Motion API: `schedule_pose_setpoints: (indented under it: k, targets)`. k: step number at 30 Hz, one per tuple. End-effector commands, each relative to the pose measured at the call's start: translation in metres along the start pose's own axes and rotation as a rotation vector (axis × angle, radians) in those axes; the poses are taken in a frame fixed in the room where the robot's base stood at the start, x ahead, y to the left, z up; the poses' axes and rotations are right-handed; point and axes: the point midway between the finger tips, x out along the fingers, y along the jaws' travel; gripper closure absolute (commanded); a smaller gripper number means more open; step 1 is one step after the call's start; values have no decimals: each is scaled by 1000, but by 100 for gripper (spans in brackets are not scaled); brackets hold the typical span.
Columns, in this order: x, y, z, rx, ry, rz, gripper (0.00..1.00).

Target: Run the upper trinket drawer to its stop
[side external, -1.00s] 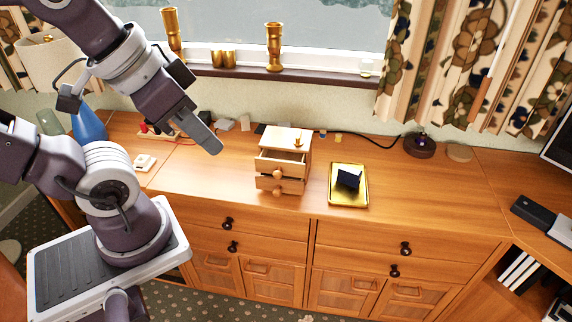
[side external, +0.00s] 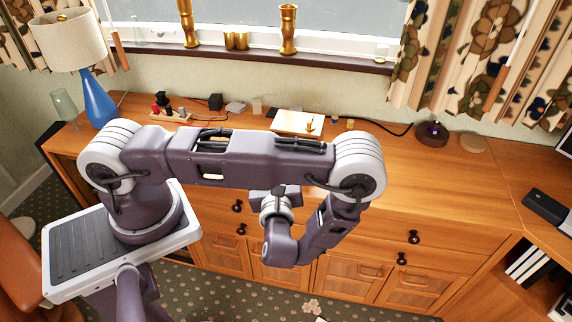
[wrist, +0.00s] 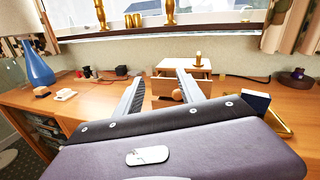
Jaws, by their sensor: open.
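The small trinket chest (side external: 297,121) stands on the wooden sideboard; in the side view my arm hides its front and only its pale top shows. It also shows in the wrist view (wrist: 200,73), ahead of my gripper. The upper drawer (wrist: 162,86) appears partly out, with its round wooden knob (wrist: 177,95) facing me. My gripper (wrist: 160,76) is open and empty, its two fingers pointing at the chest. The knob appears between the fingers in the picture, nearer the right one; I cannot tell the depth gap. The lower drawer is hidden.
A small brass piece (wrist: 198,59) stands on the chest. A gold tray (wrist: 276,125) with a dark blue box (wrist: 256,102) lies to the right. A blue lamp (side external: 93,99) and small items stand at the left. The sideboard's right part is mostly clear.

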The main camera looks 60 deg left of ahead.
Motion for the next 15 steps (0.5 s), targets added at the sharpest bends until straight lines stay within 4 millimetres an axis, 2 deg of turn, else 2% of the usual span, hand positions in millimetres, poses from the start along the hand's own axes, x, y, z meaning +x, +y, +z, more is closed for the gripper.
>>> schedule_pose_setpoints:
  k: [1, 3, 6, 10, 15]
  targets:
    - [-2, 1, -22, 61, 2, -90, 54]
    - [-4, 1, -45, 115, 13, -190, 54]
    - [-6, 2, -63, 155, 25, -268, 54]
    - [6, -1, -68, 163, 28, -286, 54]
    - [39, -10, -69, 162, 27, -282, 54]
